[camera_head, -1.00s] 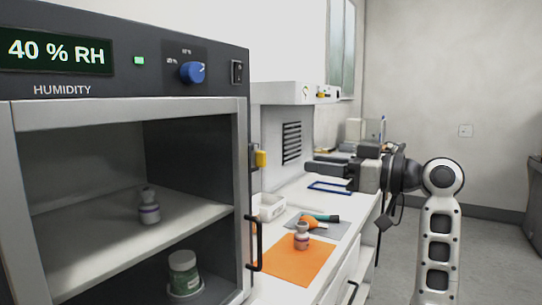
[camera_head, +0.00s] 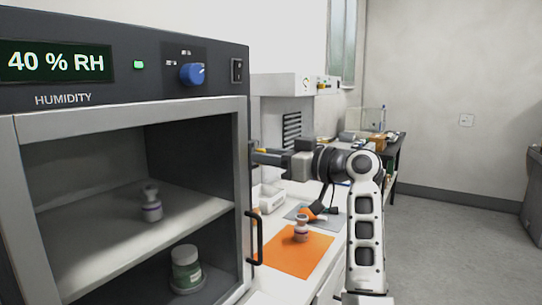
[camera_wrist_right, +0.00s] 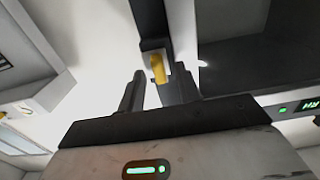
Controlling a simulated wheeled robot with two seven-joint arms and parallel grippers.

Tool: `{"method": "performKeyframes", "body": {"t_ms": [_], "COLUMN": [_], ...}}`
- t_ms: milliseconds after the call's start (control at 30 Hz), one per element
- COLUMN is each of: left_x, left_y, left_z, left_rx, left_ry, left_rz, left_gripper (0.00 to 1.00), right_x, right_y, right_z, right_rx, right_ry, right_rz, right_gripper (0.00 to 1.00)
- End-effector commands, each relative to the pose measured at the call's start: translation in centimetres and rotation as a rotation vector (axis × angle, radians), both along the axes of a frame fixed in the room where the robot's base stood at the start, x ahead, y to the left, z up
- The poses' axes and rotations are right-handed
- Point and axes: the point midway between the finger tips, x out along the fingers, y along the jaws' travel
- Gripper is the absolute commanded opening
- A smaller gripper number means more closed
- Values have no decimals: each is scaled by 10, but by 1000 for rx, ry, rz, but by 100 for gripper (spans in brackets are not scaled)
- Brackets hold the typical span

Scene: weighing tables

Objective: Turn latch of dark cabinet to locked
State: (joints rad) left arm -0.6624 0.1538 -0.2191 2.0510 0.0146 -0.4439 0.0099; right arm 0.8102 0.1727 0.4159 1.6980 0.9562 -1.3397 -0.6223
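The dark cabinet (camera_head: 215,90) fills the left of the head view, with a grey-framed door that looks closed and a black handle (camera_head: 256,238). Its yellow latch (camera_wrist_right: 157,68) shows in the right wrist view on a pale mount at the cabinet's edge. In the head view the latch is mostly hidden by my right gripper (camera_head: 268,157), which reaches the door's right edge from the right. In the wrist view my right gripper (camera_wrist_right: 156,84) is open, its fingers on either side of the latch. Contact cannot be told. My left gripper is out of view.
An orange mat (camera_head: 290,257) with a small bottle (camera_head: 301,229) lies on the white bench below my right arm. A white tray (camera_head: 271,200) is near the cabinet. A white instrument (camera_head: 284,105) stands behind. Open floor lies at right.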

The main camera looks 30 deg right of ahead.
Motion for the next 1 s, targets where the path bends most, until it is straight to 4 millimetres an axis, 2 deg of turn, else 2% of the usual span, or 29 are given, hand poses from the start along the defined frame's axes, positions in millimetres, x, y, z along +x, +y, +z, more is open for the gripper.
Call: {"method": "performKeyframes", "body": {"t_ms": [33,100,133,567,1000], "left_x": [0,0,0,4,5], "left_y": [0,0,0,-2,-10], "left_z": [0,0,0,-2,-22], "left_rx": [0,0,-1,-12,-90], "left_ry": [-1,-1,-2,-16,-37], "left_rz": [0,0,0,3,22], "left_gripper": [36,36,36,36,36], "right_x": [0,0,0,-1,-2], "right_y": [0,0,0,-1,0], "right_z": [0,0,0,-3,-6], "right_rx": [0,0,0,-56,-355], "right_ry": [0,0,0,-29,-203], "right_rz": [0,0,0,-1,-3], "right_gripper": [21,1,0,0,0]}}
